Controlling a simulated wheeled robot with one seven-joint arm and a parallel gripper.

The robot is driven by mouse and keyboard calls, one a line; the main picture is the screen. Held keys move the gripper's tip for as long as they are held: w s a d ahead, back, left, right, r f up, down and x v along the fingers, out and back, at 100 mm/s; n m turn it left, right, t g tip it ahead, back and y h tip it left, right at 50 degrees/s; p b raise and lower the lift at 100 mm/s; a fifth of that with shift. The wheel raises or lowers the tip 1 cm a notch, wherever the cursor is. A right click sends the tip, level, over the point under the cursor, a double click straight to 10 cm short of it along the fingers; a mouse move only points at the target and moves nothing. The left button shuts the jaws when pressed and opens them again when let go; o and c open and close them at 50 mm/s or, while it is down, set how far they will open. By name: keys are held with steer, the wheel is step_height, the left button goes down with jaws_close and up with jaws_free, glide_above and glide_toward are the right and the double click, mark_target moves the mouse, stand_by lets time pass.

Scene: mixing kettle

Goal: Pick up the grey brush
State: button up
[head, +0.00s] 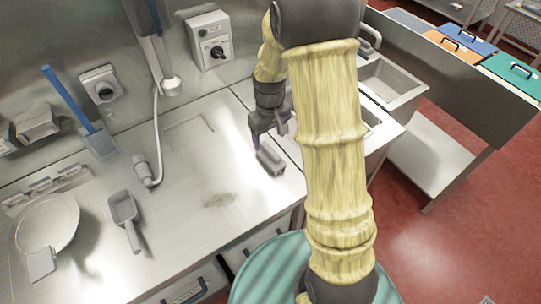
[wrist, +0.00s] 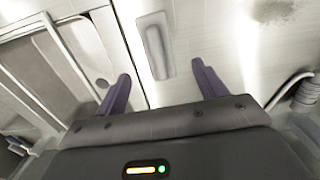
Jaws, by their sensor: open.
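The grey brush (head: 270,159) lies on the steel counter (head: 185,185), left of the sinks. It is a small, narrow grey block. My gripper (head: 267,138) is just above and behind it in the head view. In the wrist view my gripper (wrist: 161,76) is open, with its two dark fingers apart and nothing held between them. The brush (wrist: 155,46) shows there ahead of the fingertips and lies lengthwise between their lines. I cannot tell the exact height gap.
A grey scoop (head: 124,216), a hose nozzle (head: 142,168), a round bowl (head: 46,226) and a blue-handled tool (head: 70,100) are on the left. A sink (head: 392,82) is at the right. The counter around the brush is clear.

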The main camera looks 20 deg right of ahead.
mark_target(270, 150)
steer(key=shift+f, duration=2.05)
steer(key=shift+f, duration=0.1)
steer(key=shift+w+d+f+p, duration=0.15)
steer(key=shift+f+p, duration=0.85)
steer(key=shift+f, duration=1.55)
steer(key=c, duration=1.1)
